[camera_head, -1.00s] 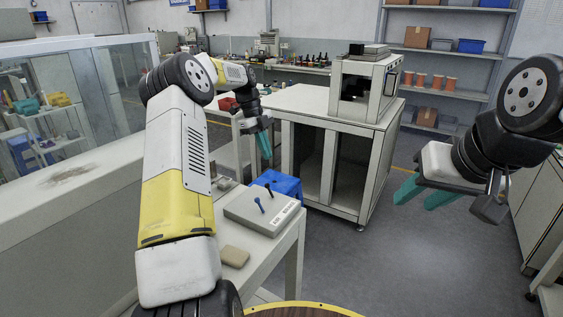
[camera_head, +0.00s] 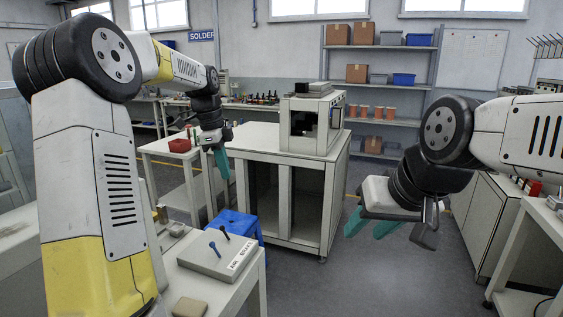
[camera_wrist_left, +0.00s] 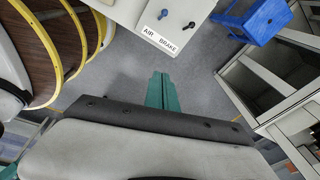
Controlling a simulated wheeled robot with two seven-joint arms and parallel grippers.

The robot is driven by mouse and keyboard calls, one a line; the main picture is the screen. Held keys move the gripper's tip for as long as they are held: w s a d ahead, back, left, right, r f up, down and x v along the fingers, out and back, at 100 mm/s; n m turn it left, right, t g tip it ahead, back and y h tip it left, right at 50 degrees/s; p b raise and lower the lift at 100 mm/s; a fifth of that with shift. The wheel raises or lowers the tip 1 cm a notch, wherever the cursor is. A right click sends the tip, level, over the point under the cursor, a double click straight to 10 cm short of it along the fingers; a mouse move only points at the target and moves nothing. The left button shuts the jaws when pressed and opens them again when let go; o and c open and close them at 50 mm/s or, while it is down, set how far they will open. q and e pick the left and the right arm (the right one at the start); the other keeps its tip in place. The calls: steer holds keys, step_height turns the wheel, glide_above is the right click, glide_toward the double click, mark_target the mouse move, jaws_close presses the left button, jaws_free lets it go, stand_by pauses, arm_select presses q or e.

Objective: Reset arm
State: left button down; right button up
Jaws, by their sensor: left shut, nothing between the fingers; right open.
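My left gripper (camera_head: 221,164) hangs fingers down in front of the cabinet in the head view, with its teal fingers together and nothing between them. It also shows in the left wrist view (camera_wrist_left: 161,80), its fingers closed over the grey floor. My right gripper (camera_head: 371,224) is on the right, its two teal fingers apart and pointing down and left, empty, over open floor. Neither gripper touches anything.
An air brake box (camera_head: 207,262) with two levers sits on a bench at the lower left, near a blue stool (camera_head: 240,222). A white cabinet (camera_head: 285,160) bearing a machine (camera_head: 310,120) stands behind. A side bench (camera_head: 540,235) is at right; the middle floor is clear.

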arm_select(q)
steer(key=s+d+r+n+t, duration=0.1)
steer(key=s+r+n, duration=0.25)
steer(key=s, duration=0.35)
steer(key=s+d+r+n+t, duration=0.1)
steer(key=s+r+n, duration=0.1)
steer(key=s+n, duration=0.35)
steer(key=s+d+f+n+t, duration=0.1)
steer(key=s+f+n+t, duration=0.2)
steer(key=s+n, duration=0.5)
steer(key=s+f, duration=0.1)
steer(key=s, duration=0.7)
steer(key=shift+s+d+f, duration=0.15)
steer(key=shift+f, duration=0.05)
